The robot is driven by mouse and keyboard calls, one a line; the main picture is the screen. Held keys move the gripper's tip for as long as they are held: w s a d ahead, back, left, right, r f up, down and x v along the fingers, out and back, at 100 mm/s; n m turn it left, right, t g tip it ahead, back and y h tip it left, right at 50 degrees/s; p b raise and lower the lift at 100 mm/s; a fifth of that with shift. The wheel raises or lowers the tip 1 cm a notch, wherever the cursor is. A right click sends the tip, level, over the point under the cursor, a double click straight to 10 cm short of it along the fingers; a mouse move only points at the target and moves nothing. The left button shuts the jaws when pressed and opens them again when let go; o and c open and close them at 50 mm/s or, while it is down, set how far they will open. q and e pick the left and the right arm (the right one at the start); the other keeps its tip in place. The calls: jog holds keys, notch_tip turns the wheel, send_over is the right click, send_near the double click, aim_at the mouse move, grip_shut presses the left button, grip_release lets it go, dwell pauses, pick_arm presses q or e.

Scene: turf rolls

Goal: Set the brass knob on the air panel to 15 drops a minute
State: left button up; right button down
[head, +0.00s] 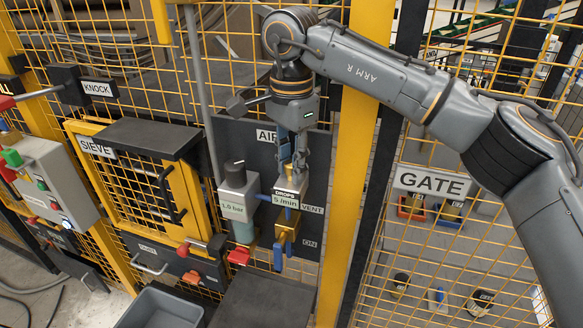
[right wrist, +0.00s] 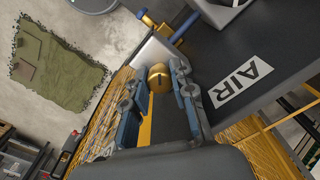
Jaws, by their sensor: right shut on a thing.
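The air panel (head: 262,158) is a dark board marked AIR on the yellow mesh fence. It carries a grey unit whose drops display (head: 286,200) reads 5 /min. My right gripper (head: 292,168) points down over the top of this unit. In the right wrist view, the brass knob (right wrist: 159,76) sits between my two fingertips, and the gripper is shut on it. My left gripper is not in view.
Left of the drops unit stands a regulator (head: 236,190) with a black knob, reading 1.0 bar. A brass valve (head: 287,233) with blue handles hangs below, near the VENT and ON labels. The sieve door (head: 120,190) is left; the GATE sign (head: 431,181) is right.

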jog(key=m+b, duration=0.1)
jog(key=m, duration=0.2)
jog(key=shift+m, duration=0.4)
jog(key=m+b, duration=0.1)
jog(key=m, duration=0.2)
jog(key=shift+m, duration=0.3)
jog(key=m+b, duration=0.1)
jog(key=m, duration=0.2)
jog(key=shift+m, duration=0.3)
jog(key=shift+m+b, duration=0.3)
jog(key=shift+m, duration=1.1)
jog(key=shift+r, duration=0.1)
jog(key=c, duration=1.1)
grip_release()
jog(key=shift+s, duration=0.1)
jog(key=shift+r, duration=0.1)
